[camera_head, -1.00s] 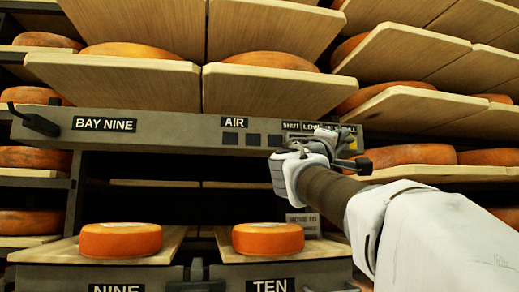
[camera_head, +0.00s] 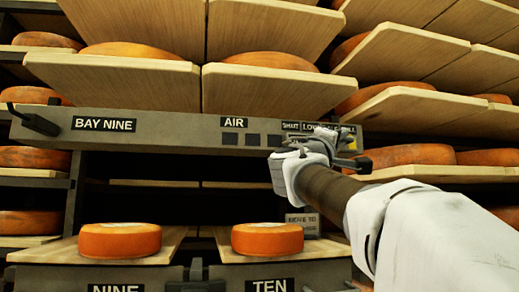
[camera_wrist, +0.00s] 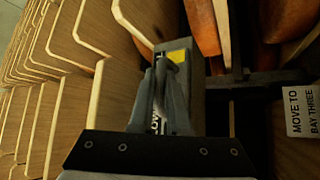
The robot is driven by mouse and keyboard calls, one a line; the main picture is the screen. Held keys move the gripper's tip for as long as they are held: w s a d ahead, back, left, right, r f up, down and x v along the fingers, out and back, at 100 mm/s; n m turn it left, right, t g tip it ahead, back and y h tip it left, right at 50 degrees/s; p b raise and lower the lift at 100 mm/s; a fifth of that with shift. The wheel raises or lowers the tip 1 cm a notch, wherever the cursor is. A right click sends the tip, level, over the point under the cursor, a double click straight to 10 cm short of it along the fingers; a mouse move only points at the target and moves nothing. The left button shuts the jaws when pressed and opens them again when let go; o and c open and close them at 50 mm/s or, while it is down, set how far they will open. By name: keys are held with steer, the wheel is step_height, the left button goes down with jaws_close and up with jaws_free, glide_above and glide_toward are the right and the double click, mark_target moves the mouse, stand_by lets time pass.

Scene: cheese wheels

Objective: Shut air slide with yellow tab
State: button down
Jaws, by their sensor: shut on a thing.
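The air slide's grey rail runs across the bay front, with an AIR label (camera_head: 234,122) and small dark square openings (camera_head: 241,139) below it. SHUT, LOW and FULL labels (camera_head: 291,126) stand to the right, partly covered by my gripper (camera_head: 328,140). In the wrist view my gripper (camera_wrist: 167,62) is shut on the air slide's tab, mostly hidden between the fingers. A yellow patch (camera_wrist: 180,56) shows at the fingertips. Part of the LOW label (camera_wrist: 155,124) shows between the fingers.
A BAY NINE label (camera_head: 104,124) and a dark lever (camera_head: 33,120) are at the rail's left. Wooden shelves with orange cheese wheels (camera_head: 120,240) lie above, below and right. A "MOVE TO BAY THREE" card (camera_wrist: 301,111) hangs below the rail.

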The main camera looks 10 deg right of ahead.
steer(key=shift+f, duration=0.1)
stand_by(0.4)
steer(key=shift+a+f+b, duration=0.15)
steer(key=shift+a+b, duration=0.2)
steer(key=shift+a, duration=0.15)
steer(key=a+b, duration=0.2)
steer(key=a, duration=1.2)
steer(key=shift+s+a, duration=0.1)
steer(key=shift+s, duration=0.05)
steer(key=c, duration=0.9)
jaws_free()
steer(key=shift+s+a, duration=0.1)
steer(key=shift+a, duration=0.05)
steer(key=shift+r, duration=0.2)
steer(key=b+v, duration=0.5)
steer(key=v, duration=1.2)
steer(key=shift+s+a+f+b, duration=0.1)
steer(key=shift+b, duration=0.25)
